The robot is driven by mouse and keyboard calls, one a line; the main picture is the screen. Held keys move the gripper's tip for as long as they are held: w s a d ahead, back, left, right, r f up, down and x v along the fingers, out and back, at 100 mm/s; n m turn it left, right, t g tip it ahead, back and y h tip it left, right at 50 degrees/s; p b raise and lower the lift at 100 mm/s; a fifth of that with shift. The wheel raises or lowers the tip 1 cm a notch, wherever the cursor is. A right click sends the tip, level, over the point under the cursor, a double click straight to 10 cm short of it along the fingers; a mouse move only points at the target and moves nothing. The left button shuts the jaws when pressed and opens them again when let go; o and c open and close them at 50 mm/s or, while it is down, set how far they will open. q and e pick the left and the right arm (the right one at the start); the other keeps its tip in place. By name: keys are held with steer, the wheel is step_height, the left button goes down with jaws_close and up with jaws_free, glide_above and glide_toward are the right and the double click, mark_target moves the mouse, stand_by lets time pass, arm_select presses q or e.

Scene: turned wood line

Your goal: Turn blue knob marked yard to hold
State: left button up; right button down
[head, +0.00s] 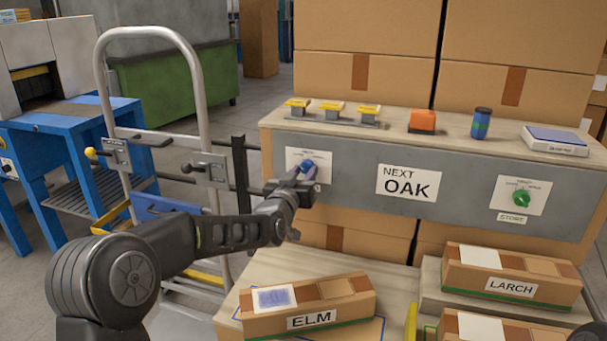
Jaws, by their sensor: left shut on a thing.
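The blue knob (308,167) sits on a white plate (294,156) at the left end of the grey panel. My left gripper (300,176) is at the knob, shut on it, with the arm reaching in from the lower left. The gripper covers much of the plate's lower part, so its markings are too small or hidden to read. The way the knob points cannot be told clearly. My right gripper is not in view.
A green knob (521,198) on another plate stands at the panel's right, above a "STORE" label. A "NEXT OAK" sign (408,183) is between them. Boxes marked ELM (352,312) and LARCH (470,280) lie below. A hand truck (201,110) stands left.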

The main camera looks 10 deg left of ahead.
arm_select(q)
jaws_close()
steer(key=shift+m, duration=0.5)
steer(key=m+b, duration=0.1)
steer(key=m, duration=0.1)
steer(key=shift+m, duration=0.4)
steer(key=m+b, duration=0.1)
steer(key=m, duration=0.3)
steer(key=shift+m, duration=0.3)
steer(key=m+b, duration=0.1)
steer(key=m, duration=0.3)
steer(key=m+b, duration=0.1)
steer(key=m, duration=0.4)
steer(key=shift+m+b, duration=0.3)
steer(key=shift+a, duration=0.1)
